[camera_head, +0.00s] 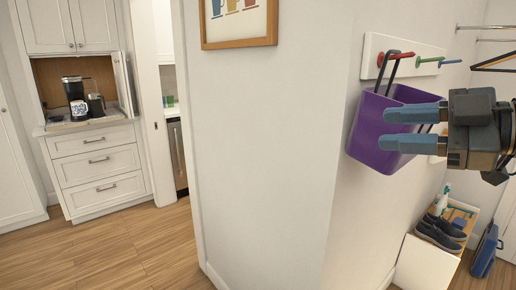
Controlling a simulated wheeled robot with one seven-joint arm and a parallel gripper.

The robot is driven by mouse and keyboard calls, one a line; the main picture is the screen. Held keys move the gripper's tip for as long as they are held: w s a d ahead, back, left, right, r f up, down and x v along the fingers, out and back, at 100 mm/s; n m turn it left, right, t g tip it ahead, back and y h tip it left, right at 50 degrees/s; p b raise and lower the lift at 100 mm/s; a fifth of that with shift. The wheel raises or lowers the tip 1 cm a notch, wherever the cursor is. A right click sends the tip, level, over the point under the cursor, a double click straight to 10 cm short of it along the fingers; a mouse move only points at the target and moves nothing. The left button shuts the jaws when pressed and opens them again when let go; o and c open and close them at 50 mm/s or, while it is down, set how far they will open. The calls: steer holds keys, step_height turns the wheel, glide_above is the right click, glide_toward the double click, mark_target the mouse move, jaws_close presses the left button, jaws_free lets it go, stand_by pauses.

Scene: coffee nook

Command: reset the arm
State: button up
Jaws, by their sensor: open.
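My gripper (412,127) is at the right of the head view, pointing left. Its two blue fingers are apart with a gap between them, and no object shows in the gap. A purple bin (362,125) hangs by a dark strap from a red peg on a white wall rack (372,48). The fingers overlap the bin in the picture; I cannot tell whether they touch it.
A wall corner (335,150) stands close in the middle. A white bench (425,262) with dark shoes (437,232) is at lower right, beside a blue case (486,252). A coffee machine (76,97) sits in a cabinet nook at left. Wooden floor (130,250) is clear at lower left.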

steer(key=s+a+f+m+t+h, duration=0.2)
steer(key=s+f+m+t+h, duration=0.3)
steer(key=f+m, duration=0.65)
steer(key=s+a+f+m+t+h, duration=0.2)
steer(key=s+f+m+h, duration=0.45)
steer(key=f, duration=0.75)
steer(key=s+d+f+g, duration=0.1)
steer(key=s+d+f, duration=0.1)
steer(key=s, duration=1.2)
steer(key=s+d+f+g, duration=0.1)
steer(key=s+d+f, duration=0.1)
steer(key=s, duration=1.2)
steer(key=shift+s+g, duration=0.25)
steer(key=shift+g, duration=0.05)
steer(key=shift+a+h, duration=0.15)
steer(key=shift+h, duration=0.1)
